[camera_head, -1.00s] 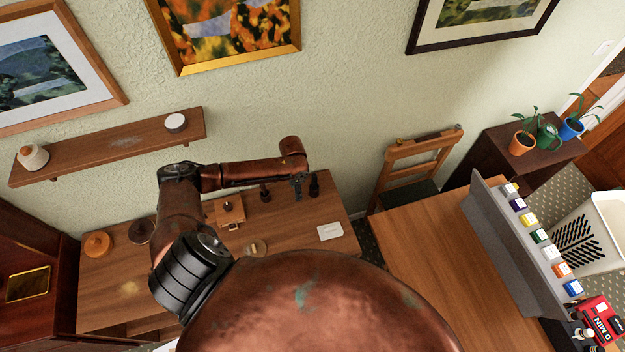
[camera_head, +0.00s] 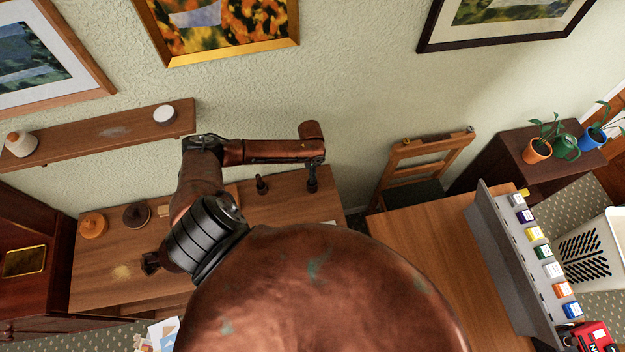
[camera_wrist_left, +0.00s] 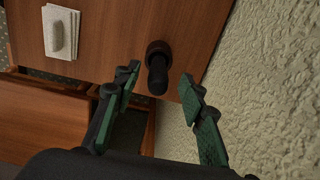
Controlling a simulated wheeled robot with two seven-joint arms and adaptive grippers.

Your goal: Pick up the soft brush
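My left gripper (camera_head: 314,164) hangs at the end of the copper arm over the right end of the wooden desk. In the left wrist view, its two green-padded fingers (camera_wrist_left: 160,82) are apart with nothing between them. A dark upright thing with a round base (camera_wrist_left: 157,68), perhaps the soft brush, stands on the desk just beyond the fingertips, lined up with the gap. In the head view this dark thing (camera_head: 312,186) is right below the gripper and partly covered. A similar dark thing (camera_head: 262,185) stands to its left.
The desk (camera_head: 285,208) stands against the textured wall. A white block with a grey oblong on top (camera_wrist_left: 60,32) lies near the dark thing. An orange pot (camera_head: 93,225) and a brown one (camera_head: 136,215) stand left. A chair (camera_head: 425,165) is to the right.

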